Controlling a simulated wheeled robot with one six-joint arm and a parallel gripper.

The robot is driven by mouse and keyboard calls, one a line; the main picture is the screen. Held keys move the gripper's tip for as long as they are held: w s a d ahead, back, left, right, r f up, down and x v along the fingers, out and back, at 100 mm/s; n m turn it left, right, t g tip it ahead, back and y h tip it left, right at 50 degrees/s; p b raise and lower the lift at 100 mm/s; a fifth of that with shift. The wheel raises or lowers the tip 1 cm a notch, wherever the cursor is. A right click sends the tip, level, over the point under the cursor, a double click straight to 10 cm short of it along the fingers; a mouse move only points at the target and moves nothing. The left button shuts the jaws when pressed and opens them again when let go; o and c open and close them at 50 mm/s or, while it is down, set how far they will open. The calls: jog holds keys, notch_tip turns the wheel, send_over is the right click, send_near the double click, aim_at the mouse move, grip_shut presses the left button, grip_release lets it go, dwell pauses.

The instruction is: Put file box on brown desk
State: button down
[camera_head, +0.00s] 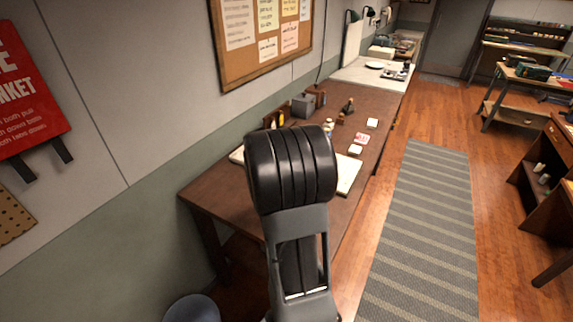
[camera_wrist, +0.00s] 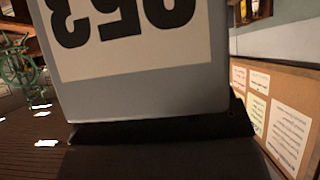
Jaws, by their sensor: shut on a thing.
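The file box (camera_wrist: 145,90) is grey with a white label bearing large upside-down digits. It fills the upper middle of the wrist view. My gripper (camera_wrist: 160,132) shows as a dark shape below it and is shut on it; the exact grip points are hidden. In the head view my arm hides the gripper. The brown desk (camera_head: 213,196) runs along the left wall behind my arm. Whether the held box touches the desk cannot be told.
On the desk are a small grey box (camera_head: 303,105), a dark bottle (camera_head: 348,106) and several white cards. A corkboard (camera_head: 233,68) hangs above it. A striped rug (camera_head: 425,230) lies on the wooden floor to the right. A blue-grey round object (camera_head: 191,308) is at the bottom left.

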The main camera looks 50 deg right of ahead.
dwell(0.4)
jog(key=shift+c, duration=0.4)
grip_release()
jog(key=shift+f, duration=0.15)
